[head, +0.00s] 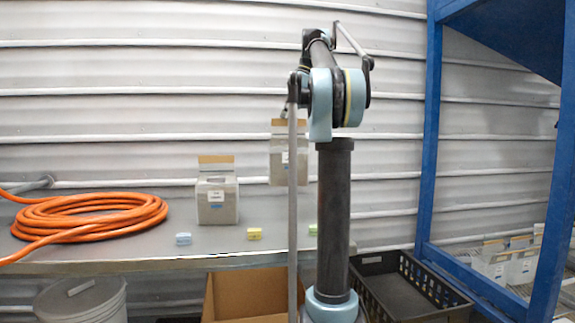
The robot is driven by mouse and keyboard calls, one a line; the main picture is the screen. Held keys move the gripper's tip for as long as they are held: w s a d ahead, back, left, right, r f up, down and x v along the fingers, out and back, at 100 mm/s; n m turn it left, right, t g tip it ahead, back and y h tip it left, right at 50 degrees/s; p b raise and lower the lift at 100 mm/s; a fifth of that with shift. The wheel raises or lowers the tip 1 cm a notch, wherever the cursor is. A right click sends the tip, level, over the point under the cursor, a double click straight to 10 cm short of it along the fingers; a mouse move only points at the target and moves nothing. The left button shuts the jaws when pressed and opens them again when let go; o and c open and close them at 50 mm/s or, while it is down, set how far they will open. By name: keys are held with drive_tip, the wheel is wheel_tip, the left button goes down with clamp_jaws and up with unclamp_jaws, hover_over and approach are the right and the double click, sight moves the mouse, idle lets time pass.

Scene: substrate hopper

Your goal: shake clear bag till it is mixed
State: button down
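A clear bag (276,160) with grey contents, a tan top strip and a small white label hangs upright in the air above the metal shelf. My gripper (284,114) is at its top edge and appears shut on the strip; the fingers are small and partly hidden by my arm. A thin grey arm link crosses in front of the bag and hides part of its right side. A second, similar bag (217,203) with a tan top stands on the shelf to the left, apart from my gripper.
The shelf (130,258) carries an orange hose coil (85,216) and small blue (183,239), yellow (254,233) and green (313,230) blocks. Below are a bucket (85,303), a cardboard box (250,293) and a black crate (410,290). A blue frame (430,130) stands right, with more bags (500,265).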

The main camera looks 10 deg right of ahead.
wheel_tip(320, 180, up, 7)
drive_tip(key=shift+r, duration=0.1)
wheel_tip(320, 180, down, 10)
drive_tip(key=shift+f, duration=0.1)
wheel_tip(320, 180, up, 10)
drive_tip(key=shift+r, duration=0.1)
drive_tip(key=shift+f, duration=5.05)
